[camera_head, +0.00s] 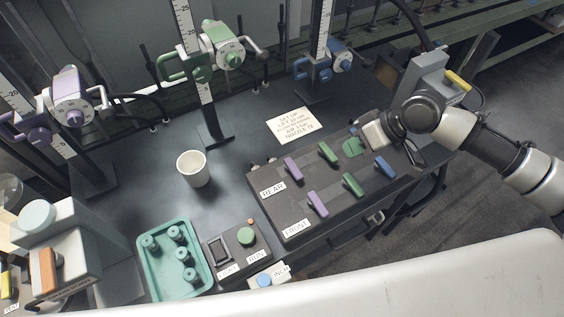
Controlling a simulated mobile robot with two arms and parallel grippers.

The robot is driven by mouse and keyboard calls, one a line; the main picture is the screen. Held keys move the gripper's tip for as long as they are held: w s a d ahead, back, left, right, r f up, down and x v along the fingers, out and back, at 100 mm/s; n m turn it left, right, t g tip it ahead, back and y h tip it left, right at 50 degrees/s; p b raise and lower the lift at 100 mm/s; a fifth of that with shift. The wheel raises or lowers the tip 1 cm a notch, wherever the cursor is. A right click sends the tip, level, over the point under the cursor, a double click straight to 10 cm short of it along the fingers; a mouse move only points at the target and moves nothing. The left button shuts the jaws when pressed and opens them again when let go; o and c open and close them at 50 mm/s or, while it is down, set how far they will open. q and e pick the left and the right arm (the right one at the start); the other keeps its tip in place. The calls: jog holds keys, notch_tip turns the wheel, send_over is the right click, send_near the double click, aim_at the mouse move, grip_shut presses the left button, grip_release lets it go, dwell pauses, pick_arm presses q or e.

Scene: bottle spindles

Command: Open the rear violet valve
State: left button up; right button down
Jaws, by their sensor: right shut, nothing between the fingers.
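The rear violet valve (292,168) is a violet lever handle at the left end of the row by the REAR label (272,188) on the dark valve panel (280,214). It lies slantwise, about parallel to the front violet handle (317,204). My right gripper (357,146) reaches in from the right over the far right part of the panel, shut and empty. It is to the right of the violet handle and apart from it, beyond the rear green handle (328,153). My left gripper is not in view.
The front row also has a green handle (352,184) and a blue handle (384,167). A white cup (193,168), a teal tray (151,269) and a button box (235,249) stand left of the panel. Violet (73,101), green (222,50) and blue (325,66) spindle units stand behind.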

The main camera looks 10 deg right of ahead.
jog(key=p, duration=0.1)
send_near(310, 177)
jog(key=w+f, duration=0.1)
jog(key=w+a+f, duration=0.1)
jog(key=f, duration=0.1)
jog(key=w+a+f, duration=0.1)
jog(key=shift+w+f, duration=0.1)
jog(key=shift+f, duration=0.1)
jog(key=a+p, duration=0.1)
jog(key=s+a, duration=0.1)
jog(key=a, duration=0.1)
jog(key=shift+p, duration=0.4)
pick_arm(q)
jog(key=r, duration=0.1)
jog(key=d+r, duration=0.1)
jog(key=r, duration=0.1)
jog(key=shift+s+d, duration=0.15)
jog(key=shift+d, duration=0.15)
pick_arm(e)
jog(key=shift+s+a+f, duration=0.1)
jog(key=shift+s+a, duration=0.1)
jog(key=shift+a, duration=0.1)
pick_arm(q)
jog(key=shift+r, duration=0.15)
